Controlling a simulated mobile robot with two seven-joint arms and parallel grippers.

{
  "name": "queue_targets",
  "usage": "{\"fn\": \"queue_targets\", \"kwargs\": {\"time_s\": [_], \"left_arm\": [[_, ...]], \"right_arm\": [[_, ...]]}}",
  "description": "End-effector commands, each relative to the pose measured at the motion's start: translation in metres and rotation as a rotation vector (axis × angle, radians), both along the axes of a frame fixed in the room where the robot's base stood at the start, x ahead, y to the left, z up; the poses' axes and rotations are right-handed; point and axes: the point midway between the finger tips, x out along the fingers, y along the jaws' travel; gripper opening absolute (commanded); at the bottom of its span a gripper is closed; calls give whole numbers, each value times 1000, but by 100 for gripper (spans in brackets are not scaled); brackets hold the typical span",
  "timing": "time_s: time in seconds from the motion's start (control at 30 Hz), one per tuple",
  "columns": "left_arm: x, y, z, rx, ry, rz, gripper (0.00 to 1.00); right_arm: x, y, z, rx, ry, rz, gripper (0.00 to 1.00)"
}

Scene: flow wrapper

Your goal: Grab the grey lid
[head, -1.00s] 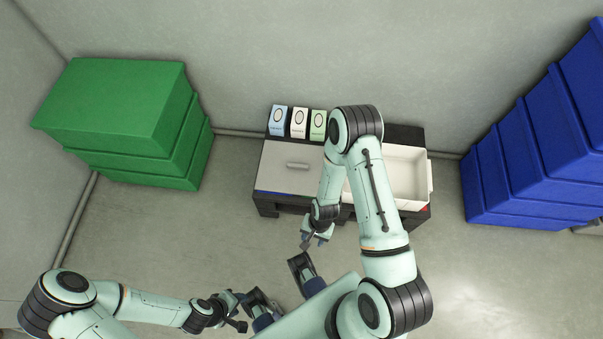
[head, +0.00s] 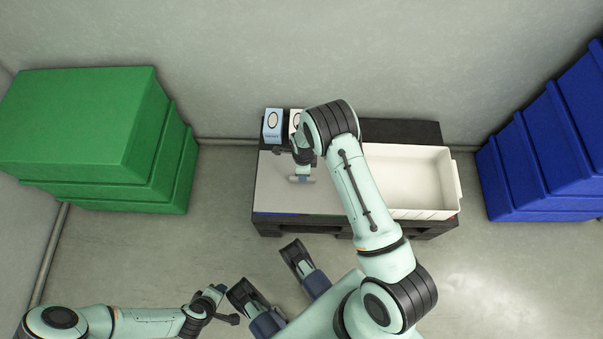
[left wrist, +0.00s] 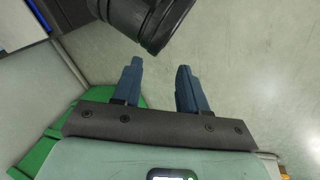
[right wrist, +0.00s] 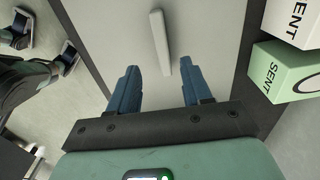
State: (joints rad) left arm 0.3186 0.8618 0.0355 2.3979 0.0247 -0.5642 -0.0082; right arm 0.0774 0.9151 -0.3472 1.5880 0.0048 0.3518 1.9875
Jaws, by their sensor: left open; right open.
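The grey lid (head: 273,196) lies flat on the left part of the black pallet, with a raised bar handle (head: 302,179) on top. The handle also shows in the right wrist view (right wrist: 160,42), ahead of the fingertips. My right gripper (right wrist: 156,82) is open and empty, above the lid and close to the handle; in the head view the arm hides part of the lid. My left gripper (left wrist: 157,72) is open and empty, low at the left, away from the lid.
A white open bin (head: 408,180) stands right of the lid. Several small cartons, including a blue one (head: 273,126), stand behind it; a green carton (right wrist: 285,75) is near my right gripper. Green crates (head: 85,120) stand left, blue crates (head: 560,140) right.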

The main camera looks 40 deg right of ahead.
Motion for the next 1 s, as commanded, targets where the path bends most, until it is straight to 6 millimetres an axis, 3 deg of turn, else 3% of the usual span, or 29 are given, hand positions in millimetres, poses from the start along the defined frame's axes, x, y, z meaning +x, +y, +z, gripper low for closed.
{"fn": "queue_targets", "kwargs": {"time_s": [0.1, 0.37, 0.53, 0.67, 0.87, 0.9, 1.0], "left_arm": [[7, 3, -6, 8, -17, 7, 43], [14, 7, -11, 18, -35, 14, 43], [29, 16, -22, 38, -75, 31, 43], [16, 16, -31, 35, -33, 30, 43], [15, 16, -31, 35, -28, 30, 43], [15, 16, -31, 35, -28, 30, 43], [15, 16, -31, 34, -28, 30, 43]], "right_arm": [[0, 0, -17, -1, -1, 1, 49], [1, 0, -32, 0, -1, 2, 49], [3, -1, -59, 1, 1, 1, 49], [3, -1, -73, 0, 0, 1, 49], [4, 0, -73, -1, -2, 1, 49], [4, 0, -73, -1, -2, 1, 42], [4, 0, -73, -1, -2, 2, 10]]}}
